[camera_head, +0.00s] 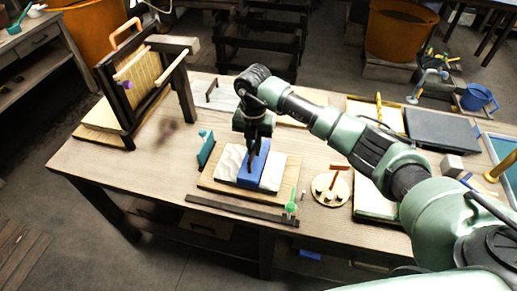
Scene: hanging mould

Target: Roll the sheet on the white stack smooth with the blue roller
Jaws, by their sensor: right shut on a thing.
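The white stack (230,161) lies on a wooden board in the middle of the table. Its top looks wavy on the left side and flatter on the right (273,172). The blue roller (249,174) lies across the middle of the stack, and appears to touch it. My right gripper (254,160) points down from above and is shut on the blue roller; its fingers hide part of the roller. The sheet's edges cannot be told apart from the stack. My left gripper is not in view.
The wooden board (212,184) has a dark strip (240,210) before it. A teal tool (206,149) stands left, a green-handled tool (291,207) front right. A round wooden disc (328,189) lies to the right. A framed rack (145,78) stands at left back.

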